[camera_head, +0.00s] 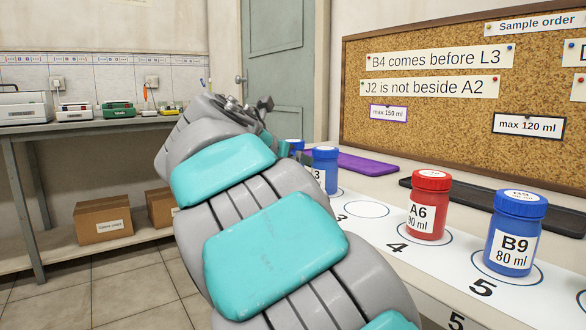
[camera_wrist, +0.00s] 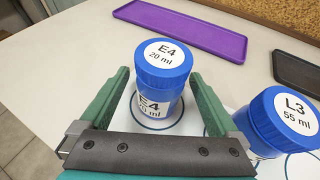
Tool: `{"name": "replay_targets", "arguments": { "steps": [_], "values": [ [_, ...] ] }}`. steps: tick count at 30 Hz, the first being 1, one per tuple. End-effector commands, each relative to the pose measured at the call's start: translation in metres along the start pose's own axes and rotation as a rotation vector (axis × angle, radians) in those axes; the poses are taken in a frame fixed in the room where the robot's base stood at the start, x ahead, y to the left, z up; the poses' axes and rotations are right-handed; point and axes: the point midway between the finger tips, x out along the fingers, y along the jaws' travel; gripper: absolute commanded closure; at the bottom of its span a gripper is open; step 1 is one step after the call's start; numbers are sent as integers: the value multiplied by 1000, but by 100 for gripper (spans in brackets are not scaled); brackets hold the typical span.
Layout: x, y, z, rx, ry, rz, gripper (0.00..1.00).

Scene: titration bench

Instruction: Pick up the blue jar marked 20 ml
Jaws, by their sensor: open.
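The blue jar marked E4, 20 ml (camera_wrist: 161,75) stands upright inside a printed ring in the wrist view. My gripper (camera_wrist: 160,90) is open, with one green finger on each side of the jar; I cannot tell whether either finger touches it. In the head view a blue jar (camera_head: 294,145) shows partly behind my arm, near my gripper (camera_head: 268,115), but its label is not readable there.
Purple tray (camera_wrist: 184,28) and dark tray (camera_wrist: 298,73) lie behind. Further along stand red jar A6 (camera_head: 428,205) and blue jar B9 (camera_head: 514,234). A corkboard (camera_head: 440,120) backs the bench.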

Motion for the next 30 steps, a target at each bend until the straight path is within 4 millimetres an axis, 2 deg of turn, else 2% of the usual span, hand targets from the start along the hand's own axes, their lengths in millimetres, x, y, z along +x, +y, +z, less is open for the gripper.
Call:
{"name": "replay_targets", "arguments": {
  "steps": [2, 25, 30],
  "values": [
    [0, 0, 0, 0, 0, 0, 6],
    [0, 0, 0, 0, 0, 0, 92],
    [-1, 0, 0, 0, 0, 0, 93]
  ]
}}
